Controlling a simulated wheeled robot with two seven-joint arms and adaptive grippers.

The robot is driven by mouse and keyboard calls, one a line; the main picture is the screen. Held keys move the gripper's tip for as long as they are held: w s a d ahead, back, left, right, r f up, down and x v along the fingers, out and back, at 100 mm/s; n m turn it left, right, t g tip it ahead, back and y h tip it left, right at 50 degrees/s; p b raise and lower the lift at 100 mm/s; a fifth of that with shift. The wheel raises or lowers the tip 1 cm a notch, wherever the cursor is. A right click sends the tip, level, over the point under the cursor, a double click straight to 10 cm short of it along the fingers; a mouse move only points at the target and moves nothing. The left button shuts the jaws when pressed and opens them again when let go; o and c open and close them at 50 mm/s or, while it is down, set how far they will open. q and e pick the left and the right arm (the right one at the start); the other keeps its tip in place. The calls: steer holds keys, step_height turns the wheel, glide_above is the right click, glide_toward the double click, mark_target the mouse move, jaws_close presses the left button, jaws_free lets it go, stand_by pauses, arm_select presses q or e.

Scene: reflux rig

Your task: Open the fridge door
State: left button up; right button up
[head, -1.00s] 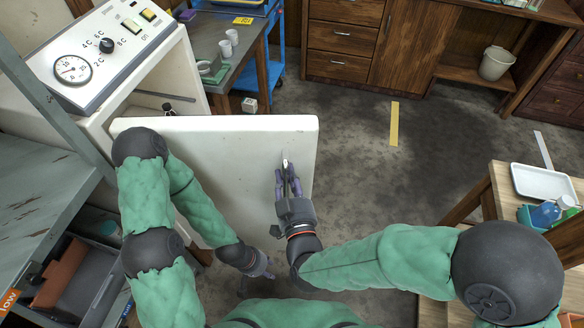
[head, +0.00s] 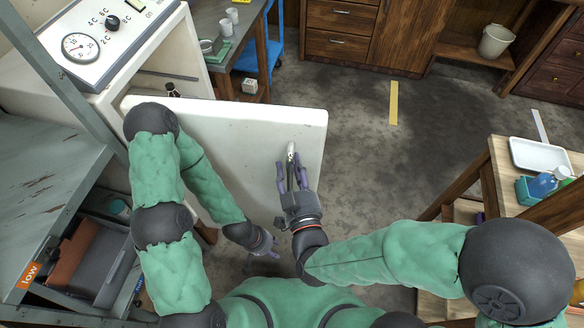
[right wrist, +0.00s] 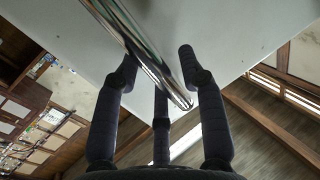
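The white fridge (head: 185,62) stands at the upper left in the head view, with a control panel (head: 100,45) on top. Its door (head: 255,118) is swung well out from the body, and a dark bottle shows in the gap behind it. The metal handle (head: 291,150) is near the door's free edge. My right gripper (head: 291,172) is open, its fingers spread to either side of the handle. In the right wrist view the handle (right wrist: 135,45) runs between the spread fingers without a visible grip. My left gripper (head: 268,247) is low, in front of the door, empty; its finger opening is unclear.
A grey workbench (head: 45,190) with bins below stands at the left. A wooden table (head: 505,185) with a white tray (head: 540,155) and bottles stands at the right. The floor (head: 365,150) right of the door is clear up to the wooden cabinets (head: 340,42).

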steer(key=shift+f, duration=0.1)
steer(key=v, duration=1.2)
stand_by(0.4)
steer(key=shift+w, duration=0.1)
stand_by(0.6)
